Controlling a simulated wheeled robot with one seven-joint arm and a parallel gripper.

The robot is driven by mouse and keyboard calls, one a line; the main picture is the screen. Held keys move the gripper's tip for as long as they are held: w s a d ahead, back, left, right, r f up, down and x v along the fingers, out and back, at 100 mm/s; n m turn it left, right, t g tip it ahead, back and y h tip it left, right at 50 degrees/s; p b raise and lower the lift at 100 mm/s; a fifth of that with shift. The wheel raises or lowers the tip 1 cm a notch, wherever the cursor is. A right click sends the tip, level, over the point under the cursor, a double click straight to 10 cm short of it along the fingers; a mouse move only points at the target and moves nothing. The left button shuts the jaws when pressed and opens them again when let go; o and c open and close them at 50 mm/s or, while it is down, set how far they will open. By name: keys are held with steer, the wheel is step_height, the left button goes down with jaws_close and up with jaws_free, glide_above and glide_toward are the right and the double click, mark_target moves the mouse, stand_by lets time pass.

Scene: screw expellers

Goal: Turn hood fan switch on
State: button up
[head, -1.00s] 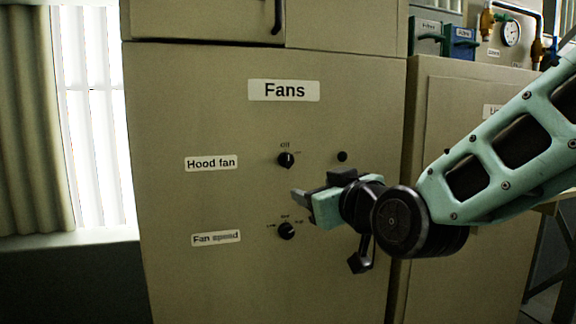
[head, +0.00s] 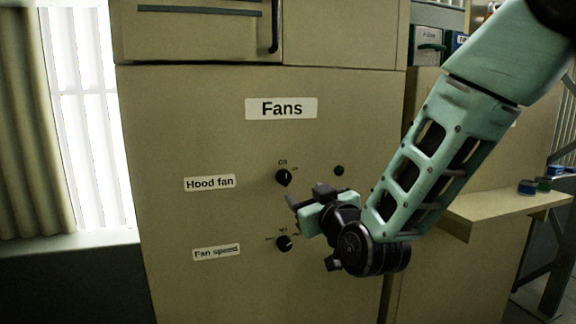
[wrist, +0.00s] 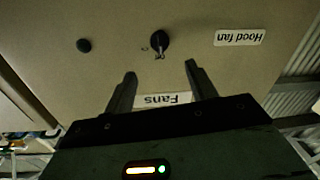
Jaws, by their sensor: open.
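The hood fan switch (head: 283,177) is a black round knob on the beige panel, right of the "Hood fan" label (head: 210,183). "Off" is printed above it, with a smaller mark at its upper right. Its exact pointer direction is hard to tell. My gripper (head: 296,200) is open, just below and right of this knob in the head view. In the upside-down wrist view, the knob (wrist: 160,42) shows beyond the gap between the two fingertips (wrist: 160,69). The fingers hold nothing, and I see no clear contact.
The fan speed knob (head: 284,243) is below, close to my gripper, beside its label (head: 216,252). A small black round part (head: 339,171) sits right of the hood fan knob. A "Fans" sign (head: 281,108) is above. A ledge (head: 500,209) juts out at right.

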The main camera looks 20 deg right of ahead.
mark_target(287, 179)
steer(key=w+p, duration=0.1)
steer(key=w, duration=0.2)
steer(key=w+p, duration=0.2)
steer(key=w, duration=0.2)
steer(key=w+p, duration=0.1)
steer(key=w, duration=0.3)
steer(key=shift+w+a, duration=0.2)
steer(key=shift+a, duration=0.2)
steer(key=c, duration=1)
